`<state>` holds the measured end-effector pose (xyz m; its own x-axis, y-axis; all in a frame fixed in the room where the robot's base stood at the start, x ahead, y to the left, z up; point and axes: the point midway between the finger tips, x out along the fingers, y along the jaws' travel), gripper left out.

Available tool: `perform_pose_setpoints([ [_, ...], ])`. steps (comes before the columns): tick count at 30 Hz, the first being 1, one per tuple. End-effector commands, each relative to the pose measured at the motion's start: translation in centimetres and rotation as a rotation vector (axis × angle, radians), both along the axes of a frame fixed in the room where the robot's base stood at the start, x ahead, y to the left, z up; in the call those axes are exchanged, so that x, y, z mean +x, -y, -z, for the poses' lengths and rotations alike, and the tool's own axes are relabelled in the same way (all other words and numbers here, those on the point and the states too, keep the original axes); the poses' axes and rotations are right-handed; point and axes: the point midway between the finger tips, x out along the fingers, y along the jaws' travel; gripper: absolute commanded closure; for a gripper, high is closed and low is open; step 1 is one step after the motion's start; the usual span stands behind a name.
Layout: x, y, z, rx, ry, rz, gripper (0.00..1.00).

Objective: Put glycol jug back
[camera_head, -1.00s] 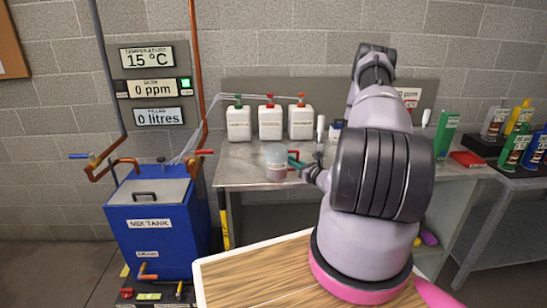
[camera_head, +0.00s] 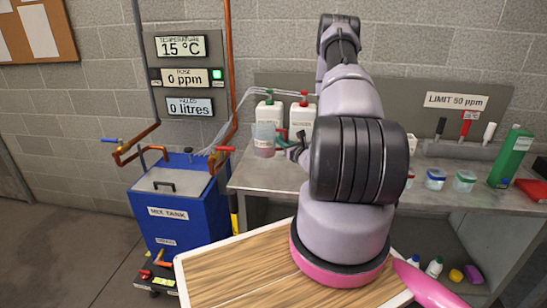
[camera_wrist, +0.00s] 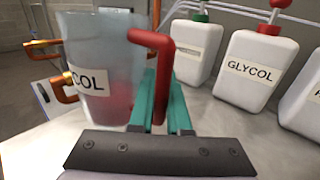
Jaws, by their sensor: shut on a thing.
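The glycol jug (camera_head: 264,141) is a clear cup with pinkish contents, a red handle and a label whose visible end reads "COL". It looks upright and appears to be held above the left part of the bench (camera_head: 250,178). In the wrist view the jug (camera_wrist: 105,50) is at left, close to the camera. My gripper (camera_wrist: 161,105) has teal fingers shut on the jug's red handle. In the head view my gripper (camera_head: 290,141) is just right of the jug, partly hidden by my arm. A white bottle labelled GLYCOL (camera_wrist: 255,68) stands behind, to the right.
A green-capped white bottle (camera_head: 269,111) stands behind the jug. The blue mix tank (camera_head: 172,212) is left of the bench, with copper pipes and readouts above. Small tubs (camera_head: 435,179) and a green bottle (camera_head: 511,157) stand at right. My arm hides the bench's middle.

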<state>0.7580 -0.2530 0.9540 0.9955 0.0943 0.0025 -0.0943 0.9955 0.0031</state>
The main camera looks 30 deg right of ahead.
Motion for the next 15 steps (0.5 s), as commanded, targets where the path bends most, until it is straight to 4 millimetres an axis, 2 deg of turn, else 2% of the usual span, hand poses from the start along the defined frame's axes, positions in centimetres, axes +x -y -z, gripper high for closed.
perform_pose_setpoints([
  [12,0.0,0.0,5.1,0.002,0.001,0.000,1.00],
  [15,0.0,0.0,5.7,0.001,0.002,-0.001,1.00],
])
